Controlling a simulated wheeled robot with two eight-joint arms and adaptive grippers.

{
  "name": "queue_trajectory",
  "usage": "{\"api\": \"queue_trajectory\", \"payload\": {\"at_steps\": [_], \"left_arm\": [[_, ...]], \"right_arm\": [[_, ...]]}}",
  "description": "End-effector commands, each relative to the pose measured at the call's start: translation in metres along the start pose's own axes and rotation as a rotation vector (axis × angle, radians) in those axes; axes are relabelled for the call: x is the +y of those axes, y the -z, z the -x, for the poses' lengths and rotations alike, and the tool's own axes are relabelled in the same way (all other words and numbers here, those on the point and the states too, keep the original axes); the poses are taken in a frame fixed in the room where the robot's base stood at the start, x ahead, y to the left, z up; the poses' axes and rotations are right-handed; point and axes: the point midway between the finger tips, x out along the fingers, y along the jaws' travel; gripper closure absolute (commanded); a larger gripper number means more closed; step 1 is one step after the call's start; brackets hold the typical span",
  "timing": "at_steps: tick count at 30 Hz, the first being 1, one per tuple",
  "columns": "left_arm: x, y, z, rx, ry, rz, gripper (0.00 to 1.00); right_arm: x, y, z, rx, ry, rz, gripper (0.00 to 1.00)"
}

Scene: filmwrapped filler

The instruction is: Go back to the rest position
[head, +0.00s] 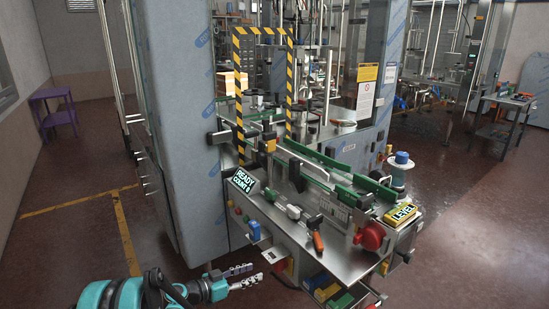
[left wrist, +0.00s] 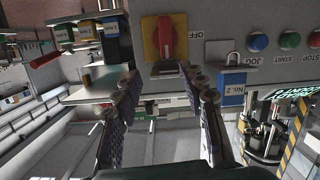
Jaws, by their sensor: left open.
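My left gripper (head: 256,272) is at the lower middle of the head view, low beside the machine's front side. Its two ribbed fingers are apart and nothing is between them. In the left wrist view the open fingers (left wrist: 162,76) reach toward a panel with a red rotary switch (left wrist: 166,38) on a yellow plate. The fingertips lie just below the switch in that picture; I cannot tell if they touch anything. A blue padlock (left wrist: 232,88) marked "No. 2" is right of the fingers. My right gripper is not in view.
The machine's steel table (head: 330,235) carries a "READY" display (head: 243,181), orange-handled tool (head: 317,240), red round part (head: 372,237) and yellow "LEVEL" box (head: 400,214). A tall grey cabinet (head: 180,120) stands behind my arm. Open floor (head: 60,235) lies to the left.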

Motion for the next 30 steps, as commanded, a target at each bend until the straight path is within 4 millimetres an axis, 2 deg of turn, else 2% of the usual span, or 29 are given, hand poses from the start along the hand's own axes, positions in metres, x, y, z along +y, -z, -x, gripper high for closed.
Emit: {"api": "queue_trajectory", "payload": {"at_steps": [1, 6, 12, 17, 24, 30], "left_arm": [[0.011, 0.013, 0.005, -0.054, 0.012, 0.032, 0.59], [0.044, 0.038, 0.029, -0.228, 0.085, 0.143, 0.59], [0.089, 0.052, 0.074, -0.400, 0.216, 0.251, 0.59], [0.125, 0.051, 0.120, -0.508, 0.349, 0.318, 0.59], [0.173, 0.033, 0.196, -0.608, 0.580, 0.385, 0.59], [0.196, 0.013, 0.248, -0.630, 0.749, 0.407, 0.59]], "right_arm": [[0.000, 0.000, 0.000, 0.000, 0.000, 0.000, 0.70], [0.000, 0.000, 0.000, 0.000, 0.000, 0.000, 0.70], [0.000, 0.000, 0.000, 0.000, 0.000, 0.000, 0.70], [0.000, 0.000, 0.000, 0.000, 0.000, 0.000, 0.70], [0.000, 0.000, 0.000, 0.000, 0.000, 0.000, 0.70], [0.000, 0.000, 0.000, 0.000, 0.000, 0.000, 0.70]]}}
